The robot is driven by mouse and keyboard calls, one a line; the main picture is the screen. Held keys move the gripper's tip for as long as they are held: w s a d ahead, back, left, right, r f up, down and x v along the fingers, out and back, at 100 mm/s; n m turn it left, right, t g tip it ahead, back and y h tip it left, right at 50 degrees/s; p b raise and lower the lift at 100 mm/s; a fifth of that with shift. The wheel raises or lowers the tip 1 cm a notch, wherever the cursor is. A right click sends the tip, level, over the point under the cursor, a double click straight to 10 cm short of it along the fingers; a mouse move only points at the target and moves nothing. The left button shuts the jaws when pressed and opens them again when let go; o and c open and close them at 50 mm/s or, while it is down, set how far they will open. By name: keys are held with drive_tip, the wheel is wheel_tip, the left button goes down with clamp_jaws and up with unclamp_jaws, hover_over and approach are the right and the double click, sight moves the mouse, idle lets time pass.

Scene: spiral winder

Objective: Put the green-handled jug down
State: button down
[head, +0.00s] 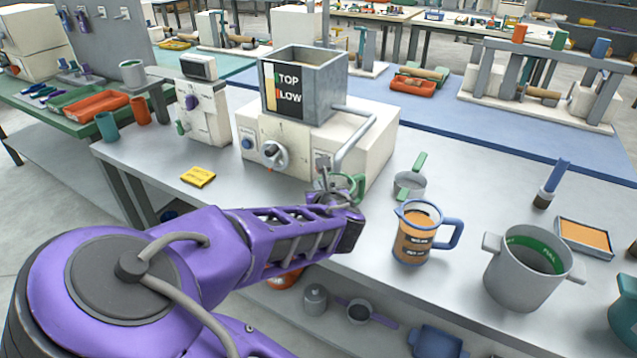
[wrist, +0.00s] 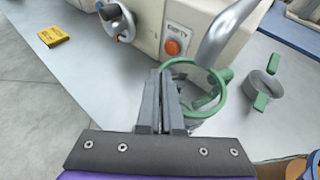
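The green-handled jug shows in the wrist view as a green rim (wrist: 193,62) around a grey inside, just right of my fingers. In the head view only a green part of it (head: 352,184) shows behind the end of my arm, in front of the white machine. My gripper (wrist: 163,82) has its two grey fingers close together at the left edge of the rim. The jug is close to the machine's metal spout (wrist: 222,35). I cannot tell whether its base touches the table.
The white machine (head: 375,130) with a grey hopper stands behind. A small grey cup with a green handle (head: 410,184), a blue-handled jug (head: 418,238) and a large grey pot (head: 525,280) stand to the right. A yellow block (head: 198,176) lies left; the grey table (head: 240,195) around it is bare.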

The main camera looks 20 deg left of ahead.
drive_tip(key=shift+f, duration=0.2)
drive_tip(key=c, duration=1.1)
unclamp_jaws()
drive_tip(key=shift+r, duration=0.15)
